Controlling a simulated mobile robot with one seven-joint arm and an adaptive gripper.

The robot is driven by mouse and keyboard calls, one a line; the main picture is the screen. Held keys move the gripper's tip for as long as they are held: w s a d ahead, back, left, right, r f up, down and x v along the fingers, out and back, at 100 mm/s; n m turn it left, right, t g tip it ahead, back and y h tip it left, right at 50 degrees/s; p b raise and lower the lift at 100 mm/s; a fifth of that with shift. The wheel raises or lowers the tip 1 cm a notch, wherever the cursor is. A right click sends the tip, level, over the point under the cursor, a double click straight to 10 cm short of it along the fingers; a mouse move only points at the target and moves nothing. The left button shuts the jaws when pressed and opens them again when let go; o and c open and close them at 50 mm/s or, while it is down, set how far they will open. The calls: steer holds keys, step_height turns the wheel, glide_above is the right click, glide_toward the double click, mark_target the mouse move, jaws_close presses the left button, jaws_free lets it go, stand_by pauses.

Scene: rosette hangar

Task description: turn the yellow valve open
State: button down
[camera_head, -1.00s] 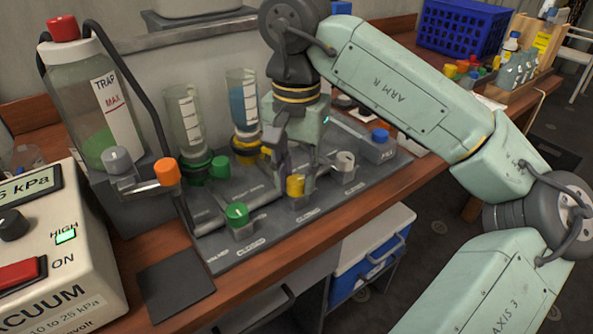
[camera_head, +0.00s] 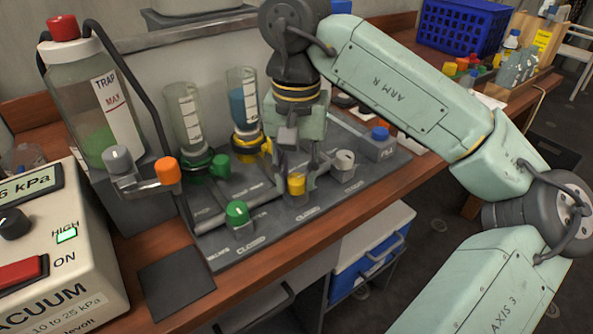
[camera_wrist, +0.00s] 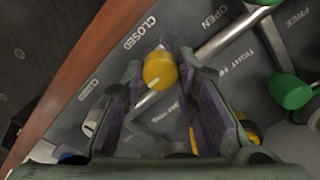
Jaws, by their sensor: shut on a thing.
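The yellow valve (camera_head: 296,184) is a small knob on the grey valve panel (camera_head: 230,262), in the front row between a green knob and a grey-white knob. It also shows in the wrist view (camera_wrist: 160,71), between my fingertips, with a pale line on its top. The words CLOSED and OPEN are printed on the panel on either side of it. My gripper (camera_head: 297,180) points down over the panel, its two fingers on either side of the yellow valve and shut on it. Part of the knob's sides is hidden by the fingers.
A green knob (camera_head: 237,212) stands left of the yellow one and a grey-white knob (camera_head: 344,160) right of it. Clear and blue cylinders (camera_head: 243,100) stand behind. A vacuum unit (camera_head: 60,262) and trap bottle (camera_head: 95,110) are at left. A dark mat (camera_head: 177,283) lies in front.

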mark_target(296, 178)
steer(key=c, duration=1.2)
jaws_free()
steer(key=shift+c, duration=0.2)
step_height(296, 178, up, 12)
